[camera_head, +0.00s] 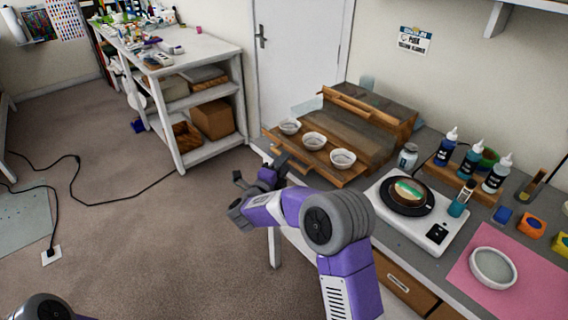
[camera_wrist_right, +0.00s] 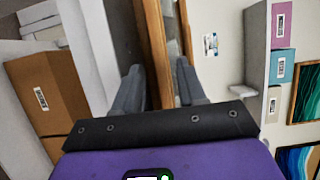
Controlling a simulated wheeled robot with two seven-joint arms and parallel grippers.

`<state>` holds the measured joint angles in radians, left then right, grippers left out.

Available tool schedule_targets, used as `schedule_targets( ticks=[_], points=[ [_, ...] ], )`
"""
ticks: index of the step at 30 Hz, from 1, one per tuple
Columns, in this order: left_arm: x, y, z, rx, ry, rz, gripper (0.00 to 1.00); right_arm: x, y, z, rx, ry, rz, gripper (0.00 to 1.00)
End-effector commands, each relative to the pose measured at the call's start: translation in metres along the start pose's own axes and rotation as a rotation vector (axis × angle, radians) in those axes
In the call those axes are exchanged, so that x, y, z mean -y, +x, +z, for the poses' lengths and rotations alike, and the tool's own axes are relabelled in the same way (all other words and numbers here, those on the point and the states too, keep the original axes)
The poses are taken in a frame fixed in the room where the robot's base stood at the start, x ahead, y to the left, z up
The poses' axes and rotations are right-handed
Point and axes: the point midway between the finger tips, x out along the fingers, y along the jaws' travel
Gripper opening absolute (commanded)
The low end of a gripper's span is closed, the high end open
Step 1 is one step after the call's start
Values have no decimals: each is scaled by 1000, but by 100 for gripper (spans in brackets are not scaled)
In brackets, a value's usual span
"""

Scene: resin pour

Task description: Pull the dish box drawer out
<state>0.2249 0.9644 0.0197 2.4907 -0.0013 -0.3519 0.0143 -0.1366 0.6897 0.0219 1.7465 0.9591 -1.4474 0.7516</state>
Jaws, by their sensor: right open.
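The dish box (camera_head: 385,107) is a wooden box at the back of the grey bench. Its drawer (camera_head: 324,168) stands out from it toward the bench's front edge, with three white dishes (camera_head: 314,140) in a row on it. My right gripper (camera_head: 284,162) is at the drawer's front edge. In the right wrist view the gripper (camera_wrist_right: 158,88) is open, with a wooden strip (camera_wrist_right: 156,45) between its fingers; I cannot tell whether they touch it. Only a bit of my left arm shows at the bottom left, and its gripper is out of view.
A white scale (camera_head: 420,232) with a round dark turntable stands right of the box. Several bottles sit in a wooden rack (camera_head: 462,185). A pink mat (camera_head: 520,290) bears a white dish (camera_head: 492,267). A white shelf unit (camera_head: 205,105) stands at left; the floor between is open.

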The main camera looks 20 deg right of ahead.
Motion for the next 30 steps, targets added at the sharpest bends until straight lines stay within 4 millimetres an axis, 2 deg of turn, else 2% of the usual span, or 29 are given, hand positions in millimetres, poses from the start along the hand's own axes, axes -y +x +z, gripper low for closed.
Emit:
schedule_targets(
  ticks=[6,12,27,30],
  points=[
    [-3,-7,0,0,0,0,43,2,-39,1,4,-1,0,40],
    [-4,-10,0,0,0,0,43,1,-61,0,2,-1,0,40],
    [-4,-10,0,0,0,0,43,0,-65,0,1,-1,0,40],
    [-4,-12,0,0,0,0,43,-9,-63,2,29,-40,15,40]
  ],
)
